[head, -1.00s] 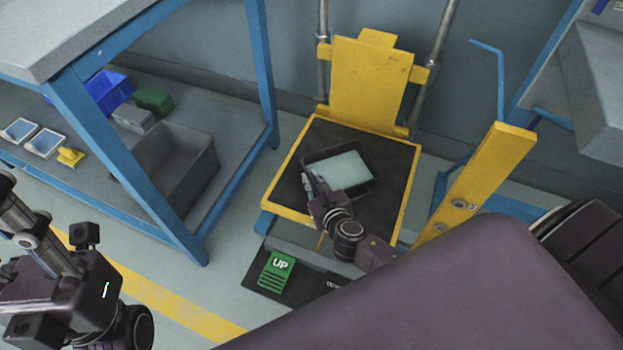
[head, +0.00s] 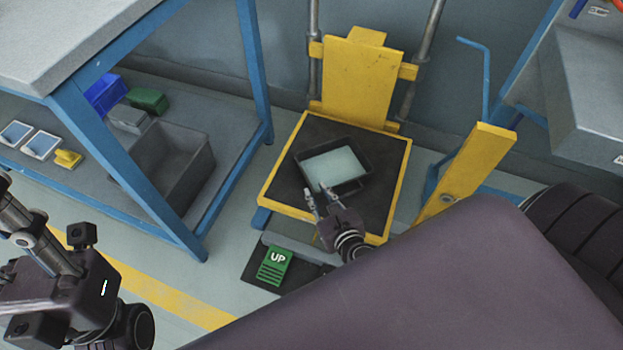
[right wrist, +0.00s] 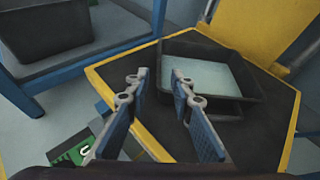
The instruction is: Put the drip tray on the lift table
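The drip tray (head: 358,183) is black with a pale, light-coloured inside. It rests on the dark top of the yellow-edged lift table (head: 285,183). My right gripper (head: 317,200) is at the tray's near side, open, with nothing between its fingers. In the right wrist view the two fingers (right wrist: 160,85) are spread apart, and the tray (right wrist: 258,98) lies beyond them on the lift table (right wrist: 110,88). I cannot tell from these views whether a fingertip touches the tray. Of my left arm only dark links show at the lower left; its fingers are out of view.
A blue-framed bench (head: 130,205) stands left, with a grey bin (head: 178,165), blue bin (head: 104,93) and green box (head: 148,100) on its shelf. A green UP pedal (head: 275,266) lies before the lift. A yellow post (head: 470,172) stands to the right.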

